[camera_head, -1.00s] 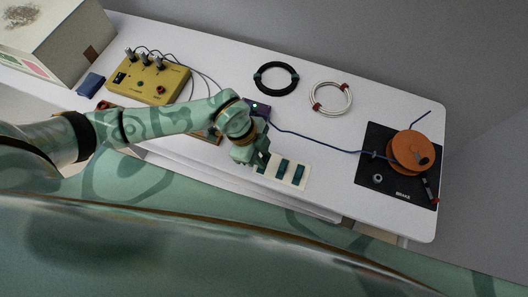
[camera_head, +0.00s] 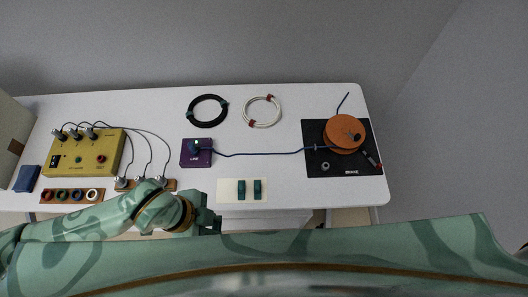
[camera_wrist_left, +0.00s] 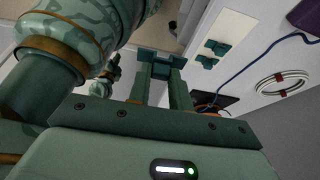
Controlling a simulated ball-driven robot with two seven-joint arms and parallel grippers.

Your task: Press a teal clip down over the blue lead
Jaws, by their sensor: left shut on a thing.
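The blue lead (camera_head: 262,154) runs across the white table from a purple box (camera_head: 204,160) to an orange reel (camera_head: 343,136). Two teal clips, one (camera_head: 241,189) beside the other (camera_head: 257,189), sit on a cream card (camera_head: 227,196) at the table's front edge. My left gripper (camera_head: 214,220) is left of and in front of the card. In the left wrist view its fingers (camera_wrist_left: 162,72) are shut on another teal clip (camera_wrist_left: 163,57), held off the table. The clips on the card (camera_wrist_left: 217,47) show there too, apart from the gripper. My right gripper is not in view.
A yellow box (camera_head: 88,158) with wired plugs stands at the left. A black coil (camera_head: 191,108) and a white coil (camera_head: 247,109) lie behind the lead. The reel stands on a black mat (camera_head: 319,168). Clear table lies between card and lead.

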